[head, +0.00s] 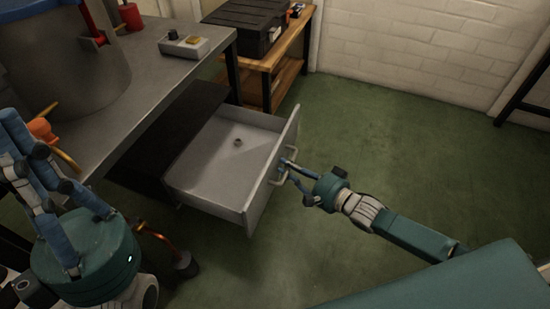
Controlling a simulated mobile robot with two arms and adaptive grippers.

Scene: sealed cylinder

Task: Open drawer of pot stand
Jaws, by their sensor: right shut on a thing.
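The pot stand (147,72) is a grey metal bench with a large grey cylinder (68,62) on top. Its drawer (205,160) is pulled out from under the right side and shows a pale, shallow inside. A small dark round thing (237,142) lies on the drawer floor. My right gripper (285,169) is at the drawer front and shut on the drawer handle (279,174). My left gripper (32,150) is large at the lower left, in front of the cylinder and away from the drawer. Whether its fingers are open or shut is unclear.
A small grey box with a black knob (183,46) sits on the stand top. A wooden shelf (287,72) bearing a black case (243,25) stands behind. Green floor (390,130) to the right is clear up to the white brick wall (410,45).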

